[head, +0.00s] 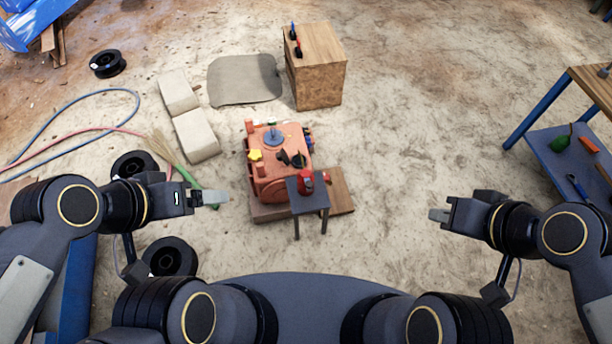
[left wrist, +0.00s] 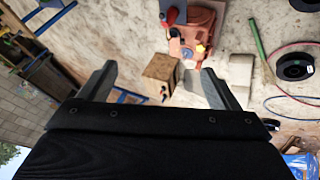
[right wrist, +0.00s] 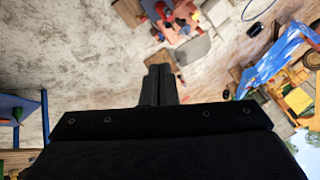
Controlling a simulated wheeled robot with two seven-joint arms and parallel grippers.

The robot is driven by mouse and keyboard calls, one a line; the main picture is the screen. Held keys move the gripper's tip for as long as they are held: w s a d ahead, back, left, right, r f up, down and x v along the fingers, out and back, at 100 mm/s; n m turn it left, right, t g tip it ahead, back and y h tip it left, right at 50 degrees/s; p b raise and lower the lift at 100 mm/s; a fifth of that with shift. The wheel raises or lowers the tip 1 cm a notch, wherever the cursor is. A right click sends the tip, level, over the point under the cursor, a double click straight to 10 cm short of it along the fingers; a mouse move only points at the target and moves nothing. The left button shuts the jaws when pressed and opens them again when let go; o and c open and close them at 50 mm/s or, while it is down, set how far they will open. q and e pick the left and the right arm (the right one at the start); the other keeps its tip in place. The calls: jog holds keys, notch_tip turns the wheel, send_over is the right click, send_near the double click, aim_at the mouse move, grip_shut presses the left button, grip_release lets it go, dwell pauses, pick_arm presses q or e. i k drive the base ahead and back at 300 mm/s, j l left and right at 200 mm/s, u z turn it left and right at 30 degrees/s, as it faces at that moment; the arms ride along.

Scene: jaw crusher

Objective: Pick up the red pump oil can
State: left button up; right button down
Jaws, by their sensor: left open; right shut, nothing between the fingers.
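The red pump oil can (head: 305,182) stands on a small dark stool (head: 310,200) in front of the orange jaw crusher (head: 272,165). In the left wrist view a red shape at the top, likely the can (left wrist: 171,15), is beside the crusher (left wrist: 190,40). My left gripper (head: 218,198) is open and empty, to the left of the stool and apart from it; its two spread fingers show in the left wrist view (left wrist: 160,85). My right gripper (head: 438,215) is shut and empty, well to the right of the stool; its fingers meet in the right wrist view (right wrist: 159,80).
A wooden crate (head: 318,75) with small tools on top stands behind the crusher. Pale blocks (head: 196,135), hoses and black spools (head: 168,258) lie to the left. A blue-legged workbench (head: 565,150) stands at the right. Floor between stool and bench is clear.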

aim_at(305, 175)
jog(key=i+l, duration=0.15)
jog(key=i+l+u, duration=0.3)
jog(key=l+u, duration=0.3)
jog(key=i+l+u, duration=0.1)
jog(key=l+u, duration=0.25)
jog(key=l, duration=0.2)
jog(key=u, duration=1.25)
